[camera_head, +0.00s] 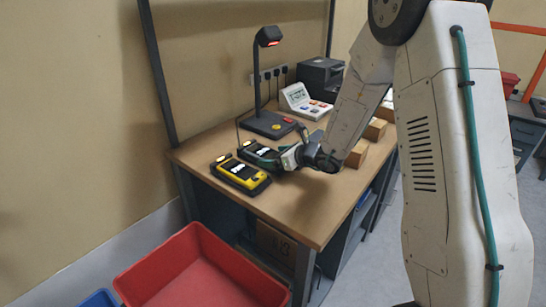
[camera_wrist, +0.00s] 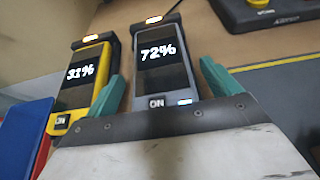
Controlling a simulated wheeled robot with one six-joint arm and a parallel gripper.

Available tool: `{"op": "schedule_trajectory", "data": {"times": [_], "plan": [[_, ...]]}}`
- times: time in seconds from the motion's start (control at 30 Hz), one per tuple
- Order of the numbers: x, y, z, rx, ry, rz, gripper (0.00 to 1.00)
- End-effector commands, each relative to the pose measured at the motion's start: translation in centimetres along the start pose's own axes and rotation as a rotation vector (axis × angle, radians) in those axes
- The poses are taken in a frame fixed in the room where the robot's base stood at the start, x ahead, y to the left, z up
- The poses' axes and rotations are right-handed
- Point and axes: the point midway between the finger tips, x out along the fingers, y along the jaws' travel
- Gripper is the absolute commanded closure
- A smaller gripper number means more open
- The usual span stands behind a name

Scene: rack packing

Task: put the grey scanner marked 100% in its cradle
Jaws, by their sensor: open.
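A grey scanner (camera_wrist: 160,72) with a dark screen reads 72% in the wrist view. In the head view my gripper (camera_head: 283,160) is low at the scanner's right end. A yellow scanner (camera_head: 240,175) reading 31% lies beside it, also in the wrist view (camera_wrist: 80,80). No 100% mark is readable.
A black lamp stand (camera_head: 268,125) is behind the scanners. A white keypad device (camera_head: 303,101), a black printer (camera_head: 320,77) and cardboard boxes (camera_head: 357,153) are farther along the bench. A red bin (camera_head: 200,270) stands in front. Bare bench top (camera_head: 300,205) lies to the right of the yellow scanner.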

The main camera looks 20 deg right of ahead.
Motion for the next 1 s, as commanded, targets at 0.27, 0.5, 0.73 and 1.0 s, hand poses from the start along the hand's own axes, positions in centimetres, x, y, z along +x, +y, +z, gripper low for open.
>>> {"op": "schedule_trajectory", "data": {"times": [0.27,0.5,0.73,1.0], "plan": [[-6.0,-0.1,0.1,-0.001,-0.001,-0.005,0.11],[-10.0,-0.1,0.0,-0.001,0.000,-0.003,0.11],[-11.1,0.0,0.0,-0.002,0.000,0.000,0.11],[-12.9,5.8,4.3,-0.283,-0.014,0.178,0.11]]}}
